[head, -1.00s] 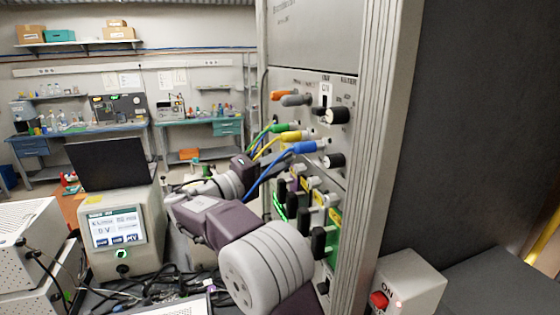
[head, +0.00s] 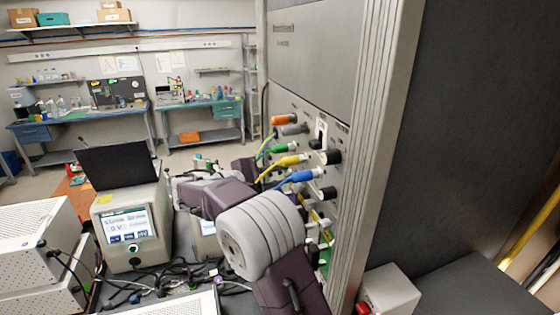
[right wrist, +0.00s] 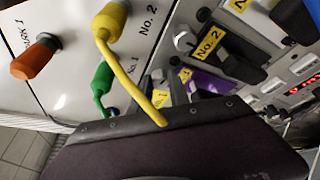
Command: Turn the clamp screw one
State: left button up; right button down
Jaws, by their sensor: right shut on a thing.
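My right gripper (head: 245,165) is at the front of the tall grey cabinet in the head view, its tips hidden behind cables and my wrist. In the right wrist view the fingers (right wrist: 181,90) are close together, shut on a small, mostly hidden part beside a yellow tag (right wrist: 180,75). A similar white clamp screw (right wrist: 186,41) stands beside the yellow "No. 2" tag (right wrist: 208,43). A purple part (right wrist: 210,83) lies right of the fingers. My left gripper is not in view.
Orange (head: 284,120), green (head: 283,148), yellow (head: 290,160) and blue (head: 300,177) plugs stick out of the panel. A yellow cable (right wrist: 130,70) crosses in front of my gripper. A meter box (head: 130,225) and laptop (head: 117,165) stand left, with tangled cables below.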

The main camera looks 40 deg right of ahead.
jog(key=n+p, duration=0.1)
jog(key=p, duration=0.2)
jog(key=n+g+y+p, duration=0.1)
jog(key=n+p, duration=0.1)
jog(key=p, duration=0.1)
jog(key=r+n+g+p, duration=0.1)
jog(key=p, duration=0.3)
jog(key=shift+w+d+n+y, duration=0.1)
jog(key=shift+w+n+y, duration=0.1)
jog(key=shift+n+y, duration=0.2)
jog(key=shift+n+g+p, duration=0.3)
jog(key=shift+w+f+n+g+y, duration=0.15)
jog(key=shift+f+n+g+y, duration=0.15)
jog(key=shift+n+g, duration=0.45)
jog(key=n, duration=0.1)
jog(key=n+g, duration=0.1)
jog(key=shift+w+d+n+y, duration=0.1)
jog(key=shift+w+n+y, duration=0.05)
jog(key=shift+n+y, duration=0.2)
jog(key=shift+w+n+g, duration=0.15)
jog(key=shift+n+g, duration=0.7)
jog(key=shift+n, duration=0.45)
jog(key=c, duration=1.2)
grip_release()
jog(key=shift+d, duration=0.1)
jog(key=shift+c, duration=0.2)
